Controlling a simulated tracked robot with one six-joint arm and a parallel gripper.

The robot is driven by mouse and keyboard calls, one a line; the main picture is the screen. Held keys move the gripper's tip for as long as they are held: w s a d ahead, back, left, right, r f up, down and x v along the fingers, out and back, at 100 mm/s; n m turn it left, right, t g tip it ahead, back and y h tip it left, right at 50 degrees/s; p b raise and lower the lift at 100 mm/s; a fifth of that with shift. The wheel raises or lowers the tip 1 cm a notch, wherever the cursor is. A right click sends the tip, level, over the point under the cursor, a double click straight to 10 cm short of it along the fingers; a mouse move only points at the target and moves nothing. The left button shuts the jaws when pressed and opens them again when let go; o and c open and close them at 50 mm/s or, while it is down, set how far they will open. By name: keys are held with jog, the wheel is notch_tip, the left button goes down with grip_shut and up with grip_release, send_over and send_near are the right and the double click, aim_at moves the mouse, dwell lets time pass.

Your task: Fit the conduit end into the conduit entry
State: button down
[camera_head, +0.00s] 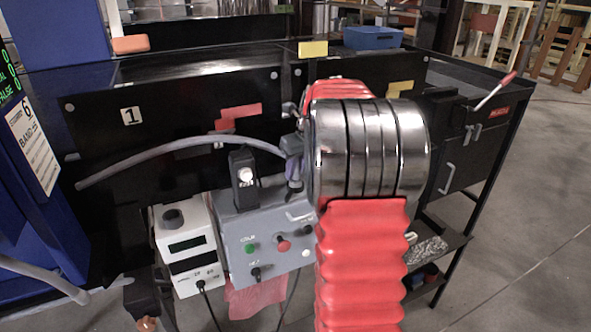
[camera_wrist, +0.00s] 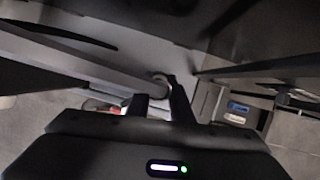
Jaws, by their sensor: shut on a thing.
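A grey conduit (camera_head: 165,148) arcs in front of the black conveyor side in the head view. Its left tip hangs free in the air. Its right end bends down at a grey fitting (camera_head: 292,150), partly hidden by my arm, above the grey control box (camera_head: 235,232). In the wrist view, the pale conduit (camera_wrist: 80,58) runs from the upper left to my gripper (camera_wrist: 161,92), whose dark fingers are shut on it. My gripper is mostly hidden behind my arm in the head view. I cannot make out the conduit entry's opening or whether the conduit touches it.
A white instrument box (camera_head: 187,245) stands left of the control box. A blue cabinet (camera_head: 48,190) is at the left edge, with another grey tube (camera_head: 42,275) below. A red-handled lever (camera_head: 495,90) is at the right. Open floor (camera_head: 530,220) lies at the right.

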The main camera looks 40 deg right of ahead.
jog(key=shift+f, duration=0.3)
jog(key=shift+s+a+f, duration=0.1)
jog(key=shift+f, duration=0.15)
jog(key=c, duration=1.7)
grip_release()
jog(key=shift+f, duration=0.2)
jog(key=shift+o, duration=0.6)
jog(key=shift+a, duration=0.2)
jog(key=shift+r, duration=0.6)
jog(key=v, duration=1.2)
jog(key=shift+d+r, duration=0.25)
